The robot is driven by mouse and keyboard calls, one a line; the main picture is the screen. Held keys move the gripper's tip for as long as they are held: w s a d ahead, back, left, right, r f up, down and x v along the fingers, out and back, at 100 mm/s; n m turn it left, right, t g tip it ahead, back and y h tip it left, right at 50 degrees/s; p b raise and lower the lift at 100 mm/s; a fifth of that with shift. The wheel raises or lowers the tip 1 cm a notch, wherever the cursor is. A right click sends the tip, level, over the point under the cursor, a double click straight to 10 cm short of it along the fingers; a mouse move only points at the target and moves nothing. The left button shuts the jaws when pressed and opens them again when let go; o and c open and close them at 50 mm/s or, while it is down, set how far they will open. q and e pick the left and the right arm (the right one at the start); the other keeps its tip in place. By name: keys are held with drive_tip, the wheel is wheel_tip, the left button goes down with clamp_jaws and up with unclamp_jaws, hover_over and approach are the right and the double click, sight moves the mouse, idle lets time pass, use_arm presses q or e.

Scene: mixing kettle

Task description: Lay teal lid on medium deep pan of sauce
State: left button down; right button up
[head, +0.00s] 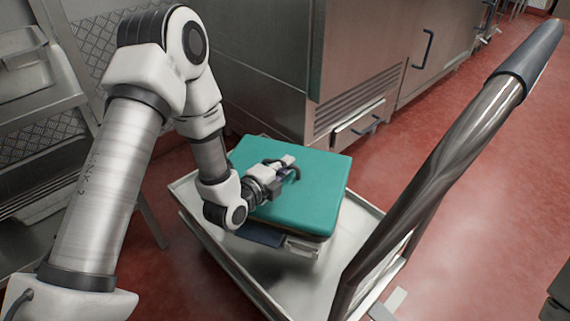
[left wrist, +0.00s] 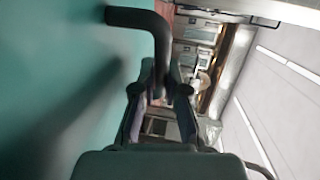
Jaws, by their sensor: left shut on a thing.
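The teal lid (head: 318,190) lies roughly flat over the medium deep pan (head: 302,246) on a steel cart. Only a little of the pan's metal side shows under the lid's near edge. The sauce is hidden. I cannot tell whether the lid rests fully on the rim. My left gripper (head: 286,172) is over the lid, shut on its dark handle. The left wrist view shows the bent black handle (left wrist: 148,22) rising from the teal surface, with the fingers (left wrist: 160,92) closed on it. My right gripper is not in view.
The cart's steel top (head: 258,276) has a raised edge and bare room around the pan. Its thick push handle (head: 440,175) rises at the right. Steel cabinets (head: 270,60) stand behind, and a steel rack (head: 35,100) stands at the left.

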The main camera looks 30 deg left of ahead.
use_arm(q)
drive_tip(key=shift+f+b, duration=0.75)
drive_tip(key=shift+f, duration=0.4)
drive_tip(key=shift+f, duration=0.15)
drive_tip(key=c, duration=0.7)
unclamp_jaws()
drive_tip(key=shift+o, duration=0.2)
drive_tip(key=shift+f, duration=0.1)
drive_tip(key=shift+s, duration=0.2)
